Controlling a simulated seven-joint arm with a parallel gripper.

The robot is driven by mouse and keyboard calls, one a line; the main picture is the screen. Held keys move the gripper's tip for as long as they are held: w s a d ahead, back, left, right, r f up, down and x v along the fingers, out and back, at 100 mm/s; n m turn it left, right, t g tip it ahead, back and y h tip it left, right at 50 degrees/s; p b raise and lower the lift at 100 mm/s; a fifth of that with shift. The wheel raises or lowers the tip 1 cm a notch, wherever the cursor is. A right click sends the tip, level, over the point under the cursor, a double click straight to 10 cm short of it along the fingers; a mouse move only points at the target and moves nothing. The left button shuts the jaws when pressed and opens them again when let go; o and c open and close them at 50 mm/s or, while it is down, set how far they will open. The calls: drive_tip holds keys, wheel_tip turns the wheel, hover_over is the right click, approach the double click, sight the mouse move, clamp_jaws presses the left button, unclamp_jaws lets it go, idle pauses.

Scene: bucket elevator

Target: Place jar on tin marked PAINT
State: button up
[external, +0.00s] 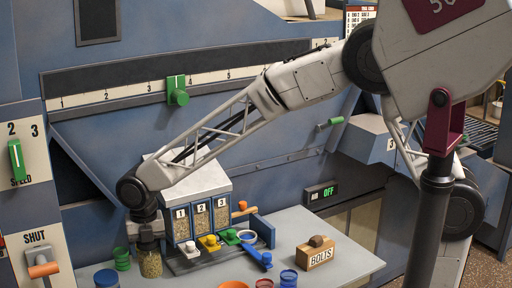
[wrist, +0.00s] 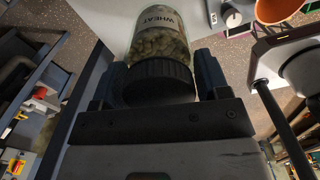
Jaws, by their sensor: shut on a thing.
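My gripper (external: 150,238) points down at the left end of the grey table. It is shut on a glass jar (external: 150,264) with grain-like contents, which hangs under it. In the wrist view, my gripper's fingers (wrist: 158,82) close on both sides of the jar's dark ribbed lid, and the jar (wrist: 160,42) shows the label WHEAT. I cannot read PAINT on any tin. Small tins near the table's front include a blue one (external: 106,279) at left, and a red one (external: 265,283) and another blue one (external: 289,278) further right.
Green stacked containers (external: 121,259) stand left of the jar. A wooden BOLTS block (external: 317,253) stands at right. An orange bowl (external: 233,285) is at the front. The table between jar and bowl looks clear.

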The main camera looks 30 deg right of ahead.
drive_tip(key=w+a+f, duration=0.1)
drive_tip(key=w+a, duration=0.9)
drive_tip(key=w, duration=0.1)
drive_tip(key=shift+w+a+f, duration=0.2)
drive_tip(key=shift+w+a, duration=0.15)
drive_tip(key=shift+a, duration=0.05)
idle(0.3)
drive_tip(key=shift+f, duration=1.75)
drive_tip(key=shift+f, duration=0.15)
drive_tip(key=o, duration=1.1)
drive_tip(key=shift+o, duration=0.2)
wheel_tip(320, 180, up, 12)
